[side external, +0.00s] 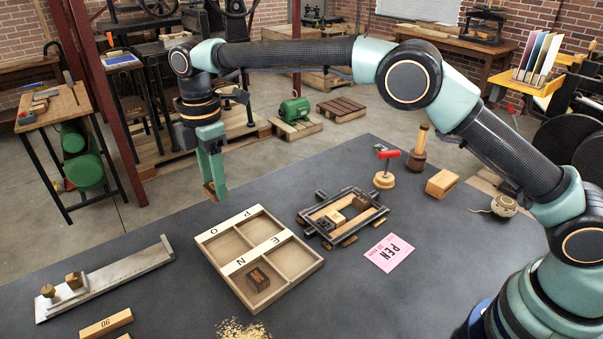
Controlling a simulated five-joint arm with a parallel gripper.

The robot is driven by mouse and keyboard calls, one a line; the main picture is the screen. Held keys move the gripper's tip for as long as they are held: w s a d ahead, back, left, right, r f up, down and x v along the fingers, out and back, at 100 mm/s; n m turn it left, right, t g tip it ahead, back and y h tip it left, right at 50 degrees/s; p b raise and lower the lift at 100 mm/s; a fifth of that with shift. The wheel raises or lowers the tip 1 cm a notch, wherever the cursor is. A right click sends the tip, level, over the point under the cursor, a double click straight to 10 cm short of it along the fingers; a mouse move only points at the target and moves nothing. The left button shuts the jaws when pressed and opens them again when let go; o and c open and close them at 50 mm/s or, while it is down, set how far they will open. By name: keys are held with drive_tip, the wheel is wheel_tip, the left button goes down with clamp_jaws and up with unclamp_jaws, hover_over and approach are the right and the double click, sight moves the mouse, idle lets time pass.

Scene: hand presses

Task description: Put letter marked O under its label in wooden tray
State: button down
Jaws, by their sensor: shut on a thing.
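My gripper (210,188) points down above the far left of the wooden tray (309,264). It is shut on a small brown wooden block, of which only a little shows between the fingertips. Any letter on the block's face is hidden. The tray has four compartments and white label strips. A dark brown letter block (258,279) lies in the near compartment by the N label. The compartments by the O, P and E labels look empty.
A dark metal frame (312,216) holding several small blocks sits right of the tray. Nearby are a pink PEN card (388,252), a red-handled tool (384,178) and a wooden block (442,183). A metal composing stick (105,280) lies left. Dark table between is clear.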

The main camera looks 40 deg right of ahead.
sight(228, 250)
wheel_tip(228, 250, down, 15)
drive_tip(key=shift+f, duration=0.1)
idle(0.4)
drive_tip(key=shift+f, duration=0.1)
drive_tip(key=shift+c, duration=1.8)
unclamp_jaws()
